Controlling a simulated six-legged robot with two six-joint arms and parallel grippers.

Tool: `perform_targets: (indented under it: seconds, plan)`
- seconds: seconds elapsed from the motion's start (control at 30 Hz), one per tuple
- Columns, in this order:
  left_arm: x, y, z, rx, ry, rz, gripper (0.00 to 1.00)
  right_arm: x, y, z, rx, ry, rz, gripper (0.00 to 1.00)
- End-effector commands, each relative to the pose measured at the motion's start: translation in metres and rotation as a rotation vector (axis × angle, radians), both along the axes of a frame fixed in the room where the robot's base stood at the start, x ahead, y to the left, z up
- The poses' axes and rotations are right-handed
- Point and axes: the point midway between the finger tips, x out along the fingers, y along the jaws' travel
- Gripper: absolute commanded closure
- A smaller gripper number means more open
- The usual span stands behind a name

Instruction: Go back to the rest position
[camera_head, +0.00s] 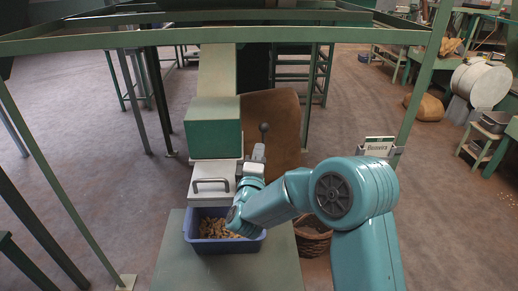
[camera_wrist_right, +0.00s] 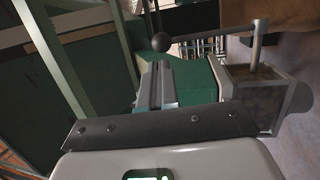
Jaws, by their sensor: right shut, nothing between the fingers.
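My right arm comes in from the lower right in the head view. Its gripper (camera_head: 258,153) is beside the white hopper outlet, just below a lever with a dark ball knob (camera_head: 264,128). In the right wrist view the fingers (camera_wrist_right: 157,82) are shut together with nothing between them, and the dark knob (camera_wrist_right: 160,42) shows just past their tips. I cannot tell whether the fingers touch the lever. My left gripper is not in the head view.
A blue bin (camera_head: 189,229) holding nuts stands on a green stand (camera_head: 175,262) under the outlet with its handle (camera_head: 210,184). A wicker basket (camera_head: 312,240) is partly behind my arm. Green frame posts (camera_head: 420,95) surround the hopper. Open floor (camera_head: 60,120) lies left.

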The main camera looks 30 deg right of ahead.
Motion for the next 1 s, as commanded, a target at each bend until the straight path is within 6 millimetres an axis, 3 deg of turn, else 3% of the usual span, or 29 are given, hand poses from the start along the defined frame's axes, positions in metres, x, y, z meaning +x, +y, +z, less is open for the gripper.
perform_targets:
  seconds: [0.4,0.67,0.77,0.87,0.93,1.0]
  plan:
    - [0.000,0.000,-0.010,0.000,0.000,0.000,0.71,-0.050,0.045,-0.014,0.000,0.000,0.001,1.00]
    - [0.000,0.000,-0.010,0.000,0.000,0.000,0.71,-0.057,0.051,-0.015,0.000,-0.001,-0.002,1.00]
    - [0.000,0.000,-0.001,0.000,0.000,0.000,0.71,-0.058,0.044,-0.018,-0.001,0.024,-0.019,1.00]
    - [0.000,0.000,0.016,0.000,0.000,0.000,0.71,-0.062,0.036,-0.056,-0.009,0.151,-0.019,1.00]
    - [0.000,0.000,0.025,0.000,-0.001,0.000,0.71,-0.064,0.045,-0.104,0.051,0.274,0.072,1.00]
    - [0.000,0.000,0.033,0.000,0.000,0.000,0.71,-0.072,0.066,-0.159,0.235,0.365,0.192,1.00]
